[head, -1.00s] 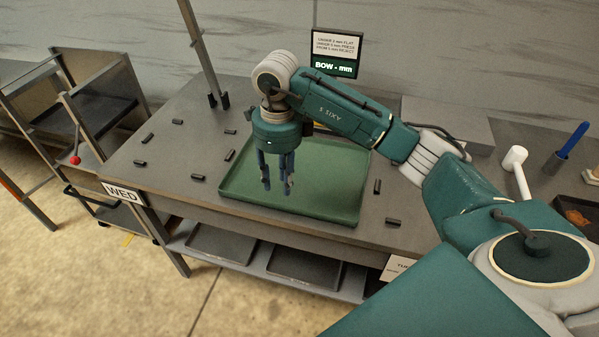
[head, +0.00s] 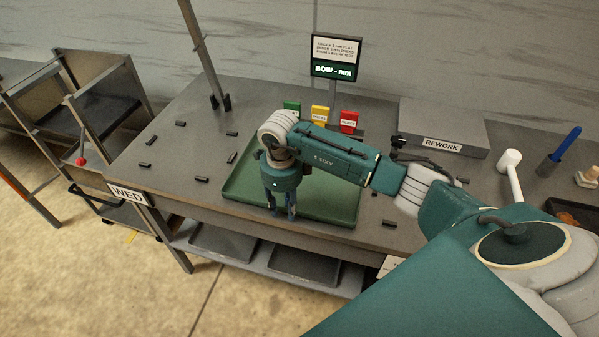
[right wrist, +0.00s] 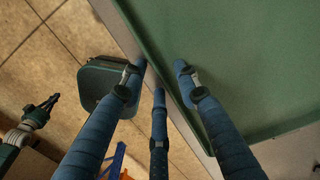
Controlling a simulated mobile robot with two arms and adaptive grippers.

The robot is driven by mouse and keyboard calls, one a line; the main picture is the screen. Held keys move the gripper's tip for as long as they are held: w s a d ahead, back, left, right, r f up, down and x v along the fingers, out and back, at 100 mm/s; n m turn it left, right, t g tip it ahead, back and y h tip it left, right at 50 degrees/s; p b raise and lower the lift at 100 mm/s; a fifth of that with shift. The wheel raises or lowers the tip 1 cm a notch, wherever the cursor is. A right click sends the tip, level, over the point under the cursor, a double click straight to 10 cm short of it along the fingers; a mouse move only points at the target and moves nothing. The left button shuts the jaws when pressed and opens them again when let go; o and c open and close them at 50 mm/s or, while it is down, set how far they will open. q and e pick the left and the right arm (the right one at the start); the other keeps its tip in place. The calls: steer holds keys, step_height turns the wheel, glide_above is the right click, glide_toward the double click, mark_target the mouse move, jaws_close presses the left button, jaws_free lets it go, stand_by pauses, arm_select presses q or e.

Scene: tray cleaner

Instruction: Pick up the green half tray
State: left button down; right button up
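The green tray (head: 330,207) lies flat on the grey workbench, and its green floor and rim fill the right side of the right wrist view (right wrist: 240,60). My right gripper (head: 282,214) points down at the tray's front edge. In the right wrist view its blue fingers (right wrist: 163,80) are spread, with the tray's rim running between them and nothing clamped. Whether they touch the rim I cannot tell. My left gripper is outside the head view; a small dark gripper (right wrist: 48,105) at the left of the right wrist view appears to be it, too small to read.
Several small dark blocks (head: 202,179) lie around the tray. Behind it stand green, yellow and red cards (head: 349,121) and a display sign (head: 336,58). A REWORK box (head: 440,125) and a white mallet (head: 511,170) are at right. Dark trays (head: 305,265) lie on the lower shelf.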

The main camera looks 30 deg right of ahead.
jaws_close()
steer(key=shift+w+r, duration=0.1)
steer(key=shift+r, duration=0.1)
